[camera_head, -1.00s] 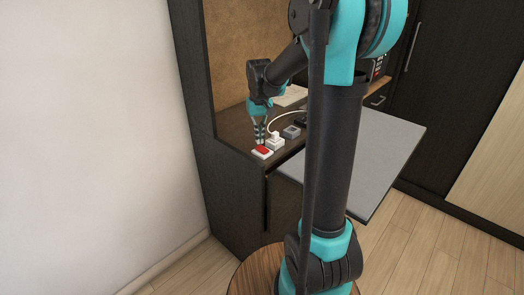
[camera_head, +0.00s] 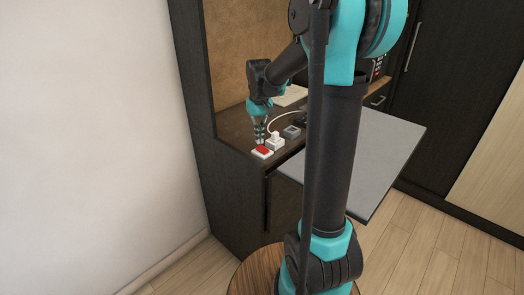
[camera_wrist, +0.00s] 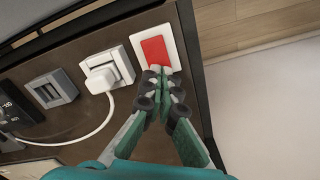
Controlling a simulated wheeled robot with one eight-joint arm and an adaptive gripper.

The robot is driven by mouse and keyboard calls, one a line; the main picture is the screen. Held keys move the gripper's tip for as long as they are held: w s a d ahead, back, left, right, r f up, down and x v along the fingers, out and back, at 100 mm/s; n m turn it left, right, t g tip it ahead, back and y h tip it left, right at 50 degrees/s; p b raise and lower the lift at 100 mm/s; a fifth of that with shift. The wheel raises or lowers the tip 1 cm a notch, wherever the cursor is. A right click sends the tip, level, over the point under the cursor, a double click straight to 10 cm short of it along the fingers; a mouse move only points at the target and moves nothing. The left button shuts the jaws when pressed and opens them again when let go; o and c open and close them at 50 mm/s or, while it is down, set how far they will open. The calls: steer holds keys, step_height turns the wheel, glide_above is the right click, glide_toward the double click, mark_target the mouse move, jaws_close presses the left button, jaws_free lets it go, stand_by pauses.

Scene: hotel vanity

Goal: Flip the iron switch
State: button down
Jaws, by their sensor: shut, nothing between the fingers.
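The switch (camera_head: 262,152) is a red rocker in a white square frame near the left front corner of the vanity top. In the wrist view the red rocker (camera_wrist: 155,53) shows clearly inside its white frame. My gripper (camera_head: 260,143) points down just behind the switch. In the wrist view my gripper (camera_wrist: 159,70) has its fingertips together at the lower edge of the red rocker, with nothing between them. I cannot tell whether the tips press on the rocker or only hover over it.
A white socket with a plug (camera_wrist: 100,78) and its cord sits beside the switch. A grey socket (camera_wrist: 50,90) and a black device (camera_wrist: 18,106) lie farther left in the wrist view. A grey pull-out board (camera_head: 375,150) juts out to the right.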

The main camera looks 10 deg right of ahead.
mark_target(260, 147)
steer(key=shift+f, duration=1.15)
stand_by(0.5)
steer(key=shift+r, duration=3.55)
steer(key=shift+f, duration=0.1)
steer(key=s+d+f+t, duration=0.2)
steer(key=s+f, duration=0.5)
steer(key=s, duration=0.4)
steer(key=s+d+f+m+t, duration=0.1)
steer(key=s+d+f+t, duration=0.1)
steer(key=s+f, duration=0.6)
steer(key=s, duration=0.3)
steer(key=shift+r, duration=0.1)
